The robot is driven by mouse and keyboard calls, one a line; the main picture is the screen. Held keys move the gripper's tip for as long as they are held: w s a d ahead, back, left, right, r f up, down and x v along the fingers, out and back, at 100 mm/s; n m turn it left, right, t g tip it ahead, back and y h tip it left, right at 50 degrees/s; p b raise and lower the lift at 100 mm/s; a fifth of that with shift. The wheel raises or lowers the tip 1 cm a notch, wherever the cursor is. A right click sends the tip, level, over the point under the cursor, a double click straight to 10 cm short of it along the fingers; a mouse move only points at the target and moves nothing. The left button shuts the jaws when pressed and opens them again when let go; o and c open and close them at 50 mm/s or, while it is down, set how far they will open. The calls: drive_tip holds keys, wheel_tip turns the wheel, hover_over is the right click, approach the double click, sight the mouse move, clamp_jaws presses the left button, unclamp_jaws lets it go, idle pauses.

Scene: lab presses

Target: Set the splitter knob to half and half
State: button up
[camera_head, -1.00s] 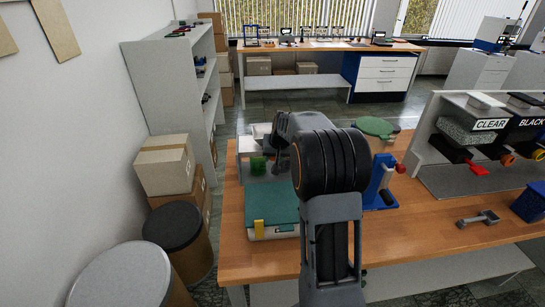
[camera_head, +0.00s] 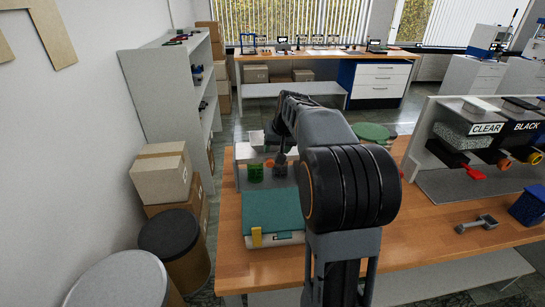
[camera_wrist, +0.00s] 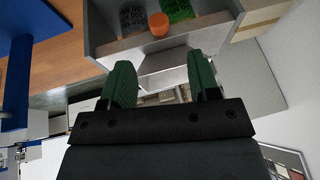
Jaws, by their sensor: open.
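A small orange part (camera_wrist: 159,24), which looks like the splitter knob, sits between a dark lettered window and a green lettered window (camera_wrist: 181,9) on a grey unit (camera_wrist: 133,41) in the wrist view. Its pointing direction is not clear. In the head view the unit (camera_head: 243,152) stands at the table's back left, with the green part (camera_head: 256,173) and a tiny orange spot (camera_head: 270,163) showing. My gripper (camera_wrist: 163,78) has its two green fingers spread with nothing between them. The knob lies beyond the fingertips, apart from them.
A teal-lidded case (camera_head: 272,212) lies in front of the unit on the wooden table (camera_head: 232,262). A green round plate (camera_head: 371,132) is partly behind my arm.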

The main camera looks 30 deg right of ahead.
drive_tip(key=shift+v, duration=1.95)
drive_tip(key=s+a+f+n, duration=0.1)
drive_tip(key=s+a+f, duration=0.2)
drive_tip(key=s+a, duration=0.2)
drive_tip(key=s+a+f+n, duration=0.1)
drive_tip(key=s+a+f, duration=0.2)
drive_tip(key=s, duration=0.6)
drive_tip(key=s+a+f+n+g, duration=0.1)
drive_tip(key=s+a+f+n, duration=0.1)
drive_tip(key=s+a+f, duration=0.2)
drive_tip(key=s+a, duration=0.3)
drive_tip(key=a, duration=0.1)
drive_tip(key=shift+s, duration=0.15)
drive_tip(key=shift+a, duration=0.1)
drive_tip(key=shift+c, duration=0.4)
